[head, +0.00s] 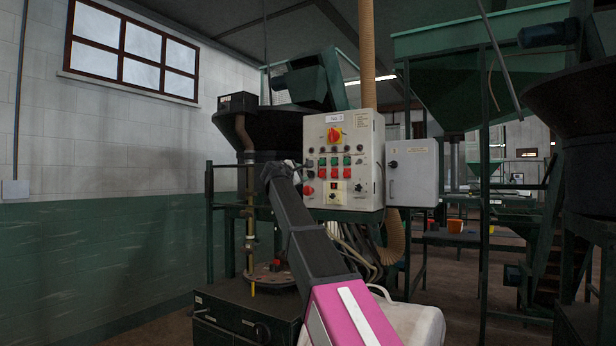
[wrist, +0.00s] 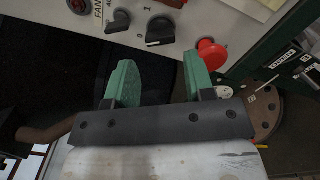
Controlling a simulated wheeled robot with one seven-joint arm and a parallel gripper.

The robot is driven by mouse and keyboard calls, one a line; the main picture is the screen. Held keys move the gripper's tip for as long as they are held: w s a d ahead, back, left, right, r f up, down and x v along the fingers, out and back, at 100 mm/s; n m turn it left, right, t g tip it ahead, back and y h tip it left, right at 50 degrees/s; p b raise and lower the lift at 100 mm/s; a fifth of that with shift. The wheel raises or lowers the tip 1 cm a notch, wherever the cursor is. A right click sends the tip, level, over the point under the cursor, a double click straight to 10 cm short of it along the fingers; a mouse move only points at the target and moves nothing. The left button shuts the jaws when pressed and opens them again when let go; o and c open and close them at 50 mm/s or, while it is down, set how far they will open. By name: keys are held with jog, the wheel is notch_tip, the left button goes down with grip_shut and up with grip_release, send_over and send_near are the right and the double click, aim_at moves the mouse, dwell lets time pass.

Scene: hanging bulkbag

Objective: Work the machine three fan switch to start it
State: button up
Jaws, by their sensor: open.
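A pale control panel (head: 365,150) with knobs, lamps and green and red buttons faces me in the head view. In the wrist view, its lower part (wrist: 222,12) shows a black rotary switch (wrist: 118,20) beside a partly cut-off FAN label (wrist: 97,12). A second black rotary switch (wrist: 160,34) and a red mushroom button (wrist: 211,54) sit to its right. I cannot read which switch belongs to machine three. My gripper (wrist: 157,76) is open and empty, its green fingers just below the switches and apart from them.
A smaller grey cabinet (head: 412,172) stands right of the panel. Hoses hang below the panel, and a white container (head: 415,322) is beside my arm. A dark green machine frame (head: 235,318) is at lower left. The floor at right is partly clear.

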aim_at(308, 175)
jog(key=shift+x, duration=3.15)
jog(key=c, duration=0.6)
